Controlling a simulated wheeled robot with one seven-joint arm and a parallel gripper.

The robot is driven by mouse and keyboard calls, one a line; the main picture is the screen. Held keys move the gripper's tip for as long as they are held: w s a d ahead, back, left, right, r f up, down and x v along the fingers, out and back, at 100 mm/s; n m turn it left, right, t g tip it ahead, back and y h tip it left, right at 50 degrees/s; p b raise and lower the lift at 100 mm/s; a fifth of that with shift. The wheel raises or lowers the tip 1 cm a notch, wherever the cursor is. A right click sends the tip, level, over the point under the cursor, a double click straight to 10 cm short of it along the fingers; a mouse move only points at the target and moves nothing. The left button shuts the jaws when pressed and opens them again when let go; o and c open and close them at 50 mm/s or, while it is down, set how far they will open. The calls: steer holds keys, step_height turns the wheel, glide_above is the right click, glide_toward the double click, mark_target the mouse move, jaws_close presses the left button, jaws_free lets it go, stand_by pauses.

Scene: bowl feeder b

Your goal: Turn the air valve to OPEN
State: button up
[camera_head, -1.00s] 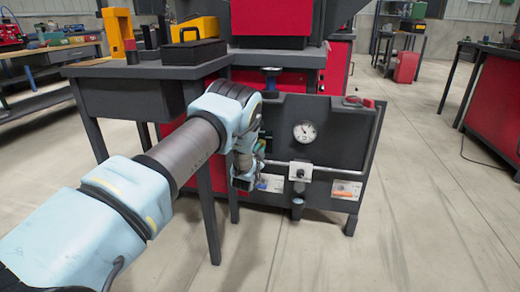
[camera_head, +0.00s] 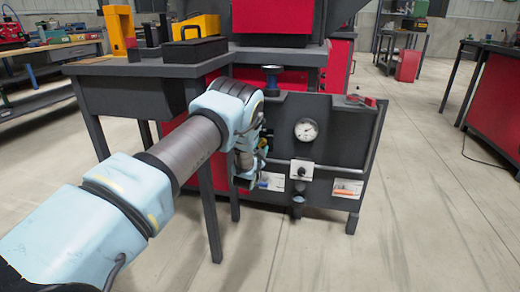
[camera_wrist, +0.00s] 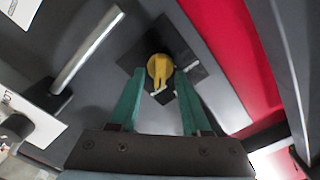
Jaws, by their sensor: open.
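The air valve has a yellow handle (camera_wrist: 160,70) on a dark square plate, seen in the wrist view. My gripper (camera_wrist: 160,78) is open, with one green finger on each side of the handle. The handle's narrow part points down toward the gripper palm. I cannot tell whether the fingers touch it. In the head view my wrist is at the left part of the dark panel (camera_head: 340,150) and mostly hides the valve. Any OPEN marking cannot be read.
A round pressure gauge (camera_head: 307,130) is on the panel. Below it are a white box with a knob (camera_head: 301,169) and a grey pipe (camera_head: 335,167). A dark table (camera_head: 135,70) stands close to my arm on the left. Open floor lies in front and right.

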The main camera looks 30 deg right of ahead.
steer(key=p+v, duration=0.2)
steer(key=v, duration=0.8)
steer(key=shift+s+a, duration=0.25)
steer(key=shift+s, duration=0.1)
